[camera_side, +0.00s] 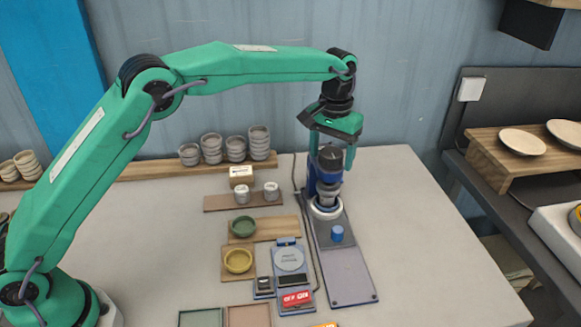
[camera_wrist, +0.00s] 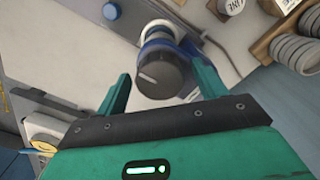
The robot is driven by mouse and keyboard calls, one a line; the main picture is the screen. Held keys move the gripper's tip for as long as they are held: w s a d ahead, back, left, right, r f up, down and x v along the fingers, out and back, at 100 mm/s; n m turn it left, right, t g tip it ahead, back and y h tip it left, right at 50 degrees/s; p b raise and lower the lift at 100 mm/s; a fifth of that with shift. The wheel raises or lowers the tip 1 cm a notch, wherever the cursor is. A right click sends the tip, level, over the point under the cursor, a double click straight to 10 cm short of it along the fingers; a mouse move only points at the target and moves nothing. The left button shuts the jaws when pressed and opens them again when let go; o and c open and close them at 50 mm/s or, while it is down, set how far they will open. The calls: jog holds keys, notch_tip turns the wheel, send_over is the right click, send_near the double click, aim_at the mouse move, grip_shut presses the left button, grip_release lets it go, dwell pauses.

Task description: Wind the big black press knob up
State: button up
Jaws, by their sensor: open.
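The big black press knob (camera_wrist: 162,76) sits on top of the blue press and shows a pale line on its top in the wrist view. In the side view the knob (camera_side: 330,157) is dark and lies between my gripper's fingers. My gripper (camera_side: 332,165) points down over the press and is open. In the wrist view its two green fingers (camera_wrist: 162,85) stand on either side of the knob, with a visible gap on the left. Contact on the right cannot be told. The press (camera_side: 326,190) stands upright on a grey base plate (camera_side: 345,270).
A scale (camera_side: 289,260), a green bowl (camera_side: 243,227) and a yellow bowl (camera_side: 238,261) are to the left. Stacked cups (camera_side: 259,142) line the back shelf. The table right of the press is clear.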

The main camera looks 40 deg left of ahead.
aim_at(331, 152)
jog(key=shift+r, duration=3.9)
